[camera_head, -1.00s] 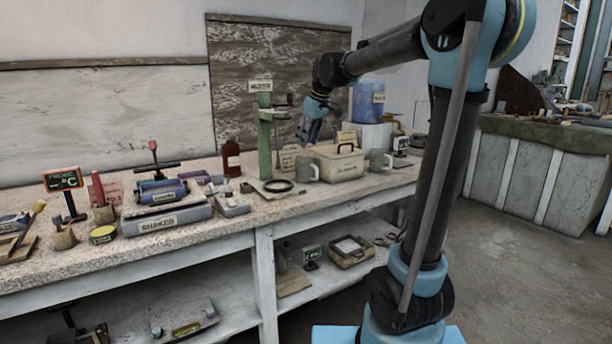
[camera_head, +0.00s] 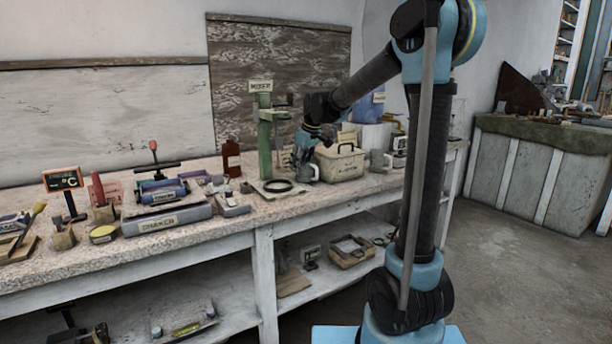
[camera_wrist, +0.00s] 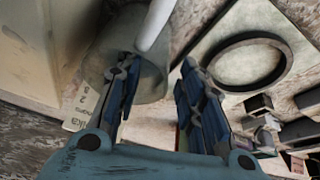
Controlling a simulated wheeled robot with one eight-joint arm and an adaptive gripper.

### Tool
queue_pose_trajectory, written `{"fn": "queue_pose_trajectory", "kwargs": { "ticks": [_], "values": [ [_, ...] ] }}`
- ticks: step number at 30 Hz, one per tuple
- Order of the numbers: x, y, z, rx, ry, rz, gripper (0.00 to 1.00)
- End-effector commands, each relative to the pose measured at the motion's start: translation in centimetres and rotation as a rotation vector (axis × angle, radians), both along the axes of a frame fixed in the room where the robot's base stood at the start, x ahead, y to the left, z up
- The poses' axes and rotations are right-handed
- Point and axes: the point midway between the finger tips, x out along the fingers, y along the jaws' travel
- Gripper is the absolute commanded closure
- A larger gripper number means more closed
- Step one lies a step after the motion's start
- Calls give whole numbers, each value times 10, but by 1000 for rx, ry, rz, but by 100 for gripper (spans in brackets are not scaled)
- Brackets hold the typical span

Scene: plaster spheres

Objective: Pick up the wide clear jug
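A greyish, see-through jug (camera_head: 308,174) stands on the bench between the green stand and the cream box. It also shows in the wrist view (camera_wrist: 113,52), with a pale handle (camera_wrist: 156,24) at its near side. My gripper (camera_head: 306,154) is just above this jug, pointing down. In the wrist view my gripper (camera_wrist: 160,82) is open, its two blue-padded fingers apart with nothing clearly held between them. The left finger overlaps the jug's body in the picture; I cannot tell whether it touches. A second similar jug (camera_head: 379,161) stands right of the cream box.
The cream box (camera_head: 340,166) with a handle is close on the jug's right. The green stand (camera_head: 265,142) and a dark ring (camera_head: 278,186) on its base are close on the left. A blue container (camera_head: 367,104) is behind. The bench's front edge is mostly clear here.

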Motion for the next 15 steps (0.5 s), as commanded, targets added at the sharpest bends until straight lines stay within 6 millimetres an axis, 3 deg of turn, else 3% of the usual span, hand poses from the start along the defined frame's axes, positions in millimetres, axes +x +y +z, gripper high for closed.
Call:
{"fn": "queue_pose_trajectory", "kwargs": {
  "ticks": [8, 13, 15],
  "values": [
    [1, 1, -3, 0, 0, 0, 64],
    [1, 1, -3, 0, 0, 0, 98],
    [1, 1, -3, 0, 0, 0, 100]
  ]
}}
